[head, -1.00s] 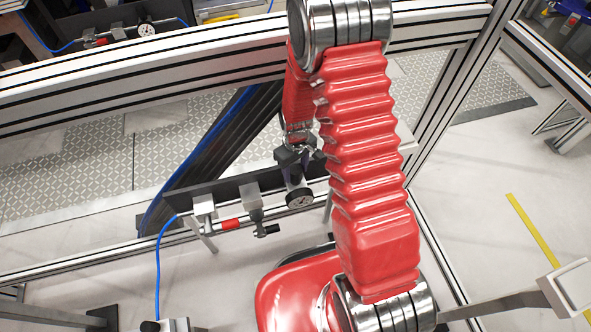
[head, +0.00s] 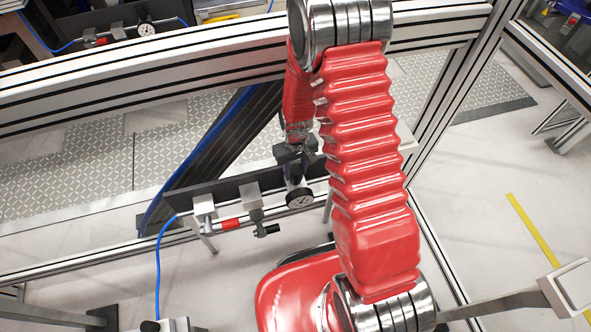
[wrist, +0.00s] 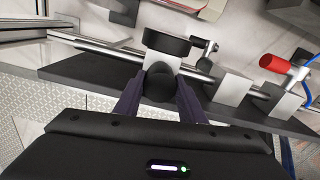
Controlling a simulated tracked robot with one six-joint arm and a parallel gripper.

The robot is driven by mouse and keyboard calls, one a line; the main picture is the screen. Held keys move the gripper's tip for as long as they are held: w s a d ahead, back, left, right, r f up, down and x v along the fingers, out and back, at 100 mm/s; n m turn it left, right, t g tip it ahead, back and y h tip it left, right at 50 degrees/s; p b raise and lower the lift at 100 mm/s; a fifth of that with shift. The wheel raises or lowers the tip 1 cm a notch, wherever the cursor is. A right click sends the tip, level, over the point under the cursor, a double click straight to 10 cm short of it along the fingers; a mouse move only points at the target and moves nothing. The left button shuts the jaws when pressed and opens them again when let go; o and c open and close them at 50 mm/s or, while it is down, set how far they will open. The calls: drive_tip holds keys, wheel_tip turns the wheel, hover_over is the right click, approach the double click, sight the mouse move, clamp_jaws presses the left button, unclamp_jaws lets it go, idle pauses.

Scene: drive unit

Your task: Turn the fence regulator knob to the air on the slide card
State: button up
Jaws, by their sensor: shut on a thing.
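The regulator knob (wrist: 158,84) is a round black knob on top of a metal block. My gripper (wrist: 158,100) has its two dark fingers on either side of the knob and is shut on it. The dial gauge (head: 299,199) sits on the front of the same block; it shows edge-on in the wrist view (wrist: 166,44). In the head view my gripper (head: 294,166) is above the block and hides the knob. I cannot make out a slide card or a knob mark in any view.
A pipe with a red-handled valve (head: 231,224) and a black-ended fitting (head: 267,230) runs left of the gauge along a dark rail (head: 180,205). A blue hose (head: 158,265) hangs at the left end. An aluminium frame beam (head: 130,80) crosses behind.

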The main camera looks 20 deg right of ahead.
sight(296, 170)
drive_tip(key=shift+m, duration=1.3)
drive_tip(key=o, duration=1)
drive_tip(key=shift+o, duration=0.2)
wheel_tip(296, 170, up, 14)
drive_tip(key=shift+f, duration=0.15)
drive_tip(key=shift+s, duration=0.1)
